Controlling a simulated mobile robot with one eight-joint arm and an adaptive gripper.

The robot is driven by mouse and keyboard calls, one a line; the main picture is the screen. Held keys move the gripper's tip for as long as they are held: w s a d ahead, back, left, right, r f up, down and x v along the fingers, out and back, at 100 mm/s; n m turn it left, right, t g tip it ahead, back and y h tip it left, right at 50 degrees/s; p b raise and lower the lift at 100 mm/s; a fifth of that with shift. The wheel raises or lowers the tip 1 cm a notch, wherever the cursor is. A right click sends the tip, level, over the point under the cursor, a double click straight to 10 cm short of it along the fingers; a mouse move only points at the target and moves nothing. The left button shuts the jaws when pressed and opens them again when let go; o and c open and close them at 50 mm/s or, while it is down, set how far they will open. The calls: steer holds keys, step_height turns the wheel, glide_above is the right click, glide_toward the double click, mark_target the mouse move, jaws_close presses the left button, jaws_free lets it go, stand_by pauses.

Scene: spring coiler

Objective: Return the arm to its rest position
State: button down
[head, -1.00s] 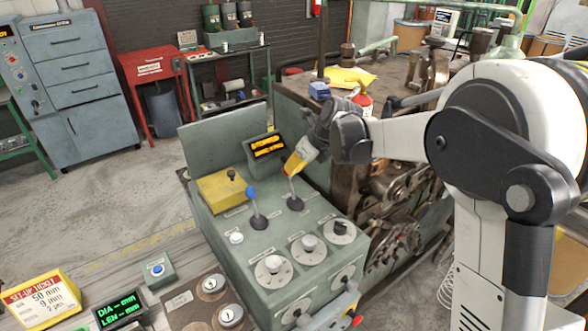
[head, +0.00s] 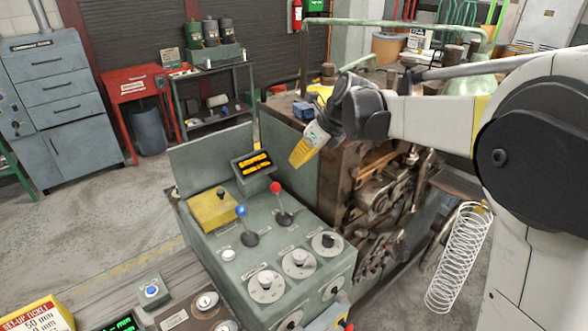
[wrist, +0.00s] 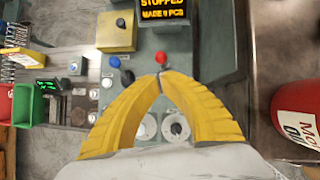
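My gripper (head: 298,161) has yellow fingers and hangs tilted down above the back of the green-grey control panel (head: 228,264), apart from it. In the wrist view my gripper (wrist: 160,77) has its fingertips together with nothing between them. The lever with the red knob (head: 275,188) stands below and left of the gripper, clear of the fingers. The knob also shows in the wrist view (wrist: 141,64), beyond the fingertips. My white arm (head: 437,121) stretches in from the right, bent at a large dark joint.
A blue-knobbed lever (head: 241,211) and several dials stand on the panel. A display (wrist: 163,8) reads STOPPED. The brown coiler machine (head: 365,185) stands right of the panel. A white coil spring (head: 460,258) hangs below my arm. A red container (wrist: 297,117) is at the wrist view's right.

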steer(key=shift+w+d+r, duration=0.1)
steer(key=shift+r, duration=0.1)
steer(key=s+d+f+n+t+h+b, duration=0.1)
steer(key=s+d+f+n+b, duration=0.3)
steer(key=s+n, duration=0.5)
steer(key=s+d+f+n+t+h+b, duration=0.1)
steer(key=s+d+f+n+h+b, duration=0.1)
steer(key=s+f+n, duration=0.4)
steer(key=s+d+f+n+h+b, duration=0.2)
steer(key=s+d+f+n+b, duration=0.3)
steer(key=s+n, duration=0.7)
steer(key=s+b, duration=0.1)
steer(key=s, duration=0.3)
steer(key=shift+s+d+t, duration=0.3)
steer(key=shift+t, duration=0.1)
